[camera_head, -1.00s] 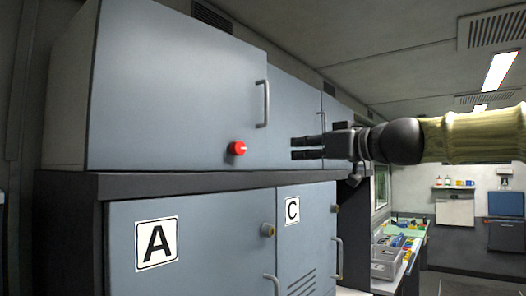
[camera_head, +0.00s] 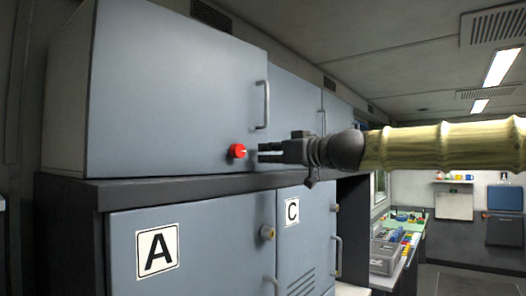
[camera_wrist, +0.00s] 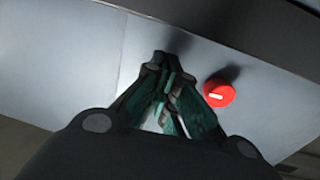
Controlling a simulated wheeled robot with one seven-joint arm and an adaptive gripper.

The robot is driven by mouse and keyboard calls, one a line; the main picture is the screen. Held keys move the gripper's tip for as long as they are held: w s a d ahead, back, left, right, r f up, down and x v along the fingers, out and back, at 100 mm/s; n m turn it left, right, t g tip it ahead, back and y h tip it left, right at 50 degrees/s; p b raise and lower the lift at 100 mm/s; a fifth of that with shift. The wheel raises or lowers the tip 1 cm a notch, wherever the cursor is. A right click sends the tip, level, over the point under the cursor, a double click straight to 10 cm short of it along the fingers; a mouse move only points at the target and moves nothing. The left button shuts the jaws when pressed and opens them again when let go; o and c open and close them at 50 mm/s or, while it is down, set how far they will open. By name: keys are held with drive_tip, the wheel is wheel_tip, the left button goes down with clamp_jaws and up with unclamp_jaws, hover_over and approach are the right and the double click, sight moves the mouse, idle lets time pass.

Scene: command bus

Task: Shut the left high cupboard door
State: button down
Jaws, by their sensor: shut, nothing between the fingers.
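The left high cupboard door (camera_head: 175,90) is a large grey-blue panel at the upper left in the head view. It has a vertical metal handle (camera_head: 262,104) near its right edge and a red knob (camera_head: 237,151) at its lower right. I cannot tell for sure whether a gap stands behind its edge. My gripper (camera_head: 260,152) is shut and empty, its fingertips just right of the red knob and below the handle. In the wrist view, my fingertips (camera_wrist: 165,62) are in front of the grey panels, beside the red knob (camera_wrist: 219,92). Contact with the door cannot be told.
A dark ledge (camera_head: 150,190) runs under the high cupboards. Below it are lower doors marked A (camera_head: 190,245) and C (camera_head: 303,245). Another high door (camera_head: 297,100) is to the right. A worktop with a grey bin (camera_head: 386,257) stands farther back.

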sight(256, 153)
drive_tip(key=shift+w+a, duration=0.45)
drive_tip(key=shift+a, duration=0.05)
drive_tip(key=shift+w+a+r+p, duration=0.15)
drive_tip(key=shift+w+a+p, duration=0.05)
drive_tip(key=shift+p, duration=0.15)
drive_tip(key=shift+n+g+y, duration=0.7)
drive_tip(key=shift+g, duration=0.1)
drive_tip(key=p+x, duration=0.1)
drive_tip(key=x, duration=0.1)
drive_tip(key=p+x, duration=0.1)
drive_tip(key=x, duration=0.1)
drive_tip(key=shift+w+d, duration=0.15)
drive_tip(key=shift+w, duration=0.15)
drive_tip(key=shift+s, duration=0.1)
drive_tip(key=shift+d, duration=0.15)
